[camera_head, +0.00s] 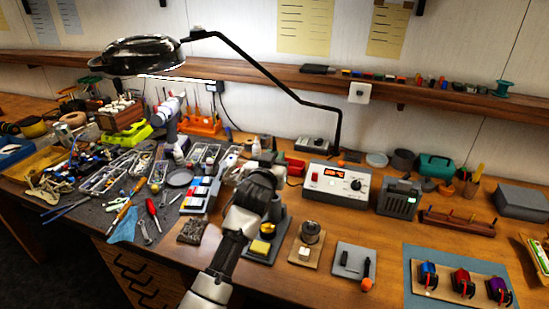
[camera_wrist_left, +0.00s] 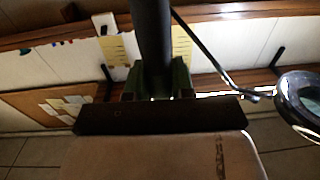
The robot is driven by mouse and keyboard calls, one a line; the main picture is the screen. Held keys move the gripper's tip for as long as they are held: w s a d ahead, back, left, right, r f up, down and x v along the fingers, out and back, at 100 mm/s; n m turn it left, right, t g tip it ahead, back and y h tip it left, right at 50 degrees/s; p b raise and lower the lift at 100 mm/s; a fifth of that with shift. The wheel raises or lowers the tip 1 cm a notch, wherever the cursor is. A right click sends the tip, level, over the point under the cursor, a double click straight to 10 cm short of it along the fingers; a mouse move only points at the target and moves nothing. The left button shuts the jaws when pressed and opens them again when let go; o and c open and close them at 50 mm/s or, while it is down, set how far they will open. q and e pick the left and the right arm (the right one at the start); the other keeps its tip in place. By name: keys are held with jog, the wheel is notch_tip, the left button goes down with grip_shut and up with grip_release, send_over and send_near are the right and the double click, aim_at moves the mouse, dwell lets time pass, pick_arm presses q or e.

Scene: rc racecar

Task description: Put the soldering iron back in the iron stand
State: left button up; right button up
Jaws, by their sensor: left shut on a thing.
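My left gripper (camera_head: 262,183) is above the bench, left of the soldering station (camera_head: 337,188); my wrist hides its fingers in the head view. In the left wrist view the gripper (camera_wrist_left: 156,84) is shut on a dark round rod, seemingly the soldering iron (camera_wrist_left: 152,35), which extends up out of the picture. The iron's tip does not show. The iron stand (camera_head: 262,246), a grey base with a yellow sponge, sits on the bench just right of my forearm and below the gripper in the picture. My arm partly covers it. My right gripper is not in view.
A crowded mat with tools (camera_head: 150,205) lies left of my arm.

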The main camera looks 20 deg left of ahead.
pick_arm(q)
jog(key=shift+f+b, duration=1.4)
jog(key=shift+f, duration=0.75)
jog(key=o, duration=1.3)
jog(key=shift+o, duration=0.2)
jog(key=shift+s+r+p, duration=0.2)
jog(key=shift+s+p, duration=0.3)
jog(key=shift+p, duration=0.1)
jog(key=s+r+p, duration=0.1)
jog(key=s+p, duration=0.4)
jog(key=s, duration=0.1)
jog(key=shift+r, duration=0.3)
